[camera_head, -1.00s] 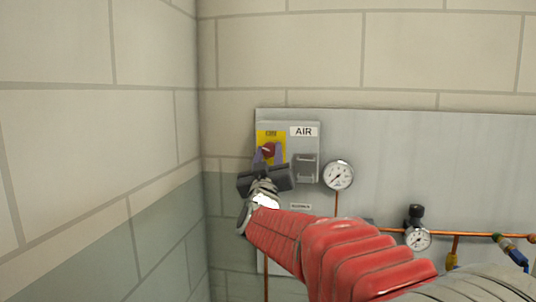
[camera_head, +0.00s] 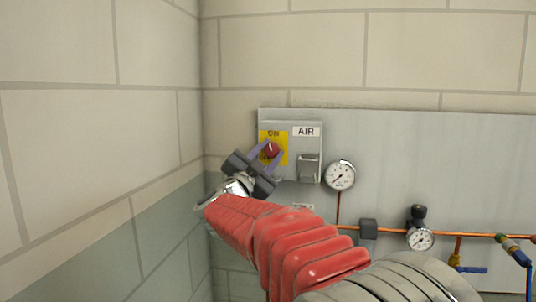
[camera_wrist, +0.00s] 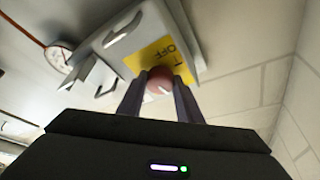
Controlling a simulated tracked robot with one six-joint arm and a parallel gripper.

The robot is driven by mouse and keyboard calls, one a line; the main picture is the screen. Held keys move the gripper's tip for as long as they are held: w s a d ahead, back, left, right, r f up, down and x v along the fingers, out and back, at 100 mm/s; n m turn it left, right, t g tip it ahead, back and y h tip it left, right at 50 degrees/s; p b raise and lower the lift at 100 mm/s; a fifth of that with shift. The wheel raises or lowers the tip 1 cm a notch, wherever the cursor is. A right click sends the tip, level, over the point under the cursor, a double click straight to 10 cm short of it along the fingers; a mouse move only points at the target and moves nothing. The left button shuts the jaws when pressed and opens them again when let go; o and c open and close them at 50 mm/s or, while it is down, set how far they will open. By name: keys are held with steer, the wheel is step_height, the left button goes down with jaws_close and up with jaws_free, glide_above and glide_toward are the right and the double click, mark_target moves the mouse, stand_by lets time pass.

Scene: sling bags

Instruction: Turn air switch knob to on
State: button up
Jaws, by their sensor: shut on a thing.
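The air switch has a red knob (camera_head: 271,150) on a yellow plate (camera_head: 280,136) marked ON at the top and OFF lower left. It sits on a grey box beside the AIR label (camera_head: 306,131). My gripper (camera_head: 269,156) reaches it from the lower left, its fingers on either side of the knob. The wrist view shows the fingers shut on the red knob (camera_wrist: 160,80), with the word OFF visible on the yellow plate (camera_wrist: 163,58) beyond. The white mark on the knob points roughly up in the head view. The fingers partly hide the plate.
A latch (camera_head: 309,167) is on the same box, right of the plate. A round pressure gauge (camera_head: 340,175) is further right, with copper pipe (camera_head: 390,231) and another gauge (camera_head: 420,239) below. A block wall (camera_head: 100,140) stands close on the left.

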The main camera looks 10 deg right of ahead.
steer(key=shift+w+a+f+m+g+h, duration=0.15)
steer(key=shift+m+g, duration=0.1)
steer(key=shift+m, duration=0.5)
steer(key=shift+a+f+m+g+h, duration=0.15)
steer(key=shift+m+g, duration=0.1)
steer(key=shift+m, duration=0.5)
steer(key=shift+r, duration=0.1)
steer(key=shift+d, duration=0.1)
steer(key=o, duration=1)
steer(key=shift+d+r, duration=0.1)
steer(key=shift+r, duration=0.05)
steer(key=shift+o, duration=0.2)
steer(key=v, duration=1.4)
steer(key=shift+w+r, duration=0.1)
steer(key=shift+r, duration=0.05)
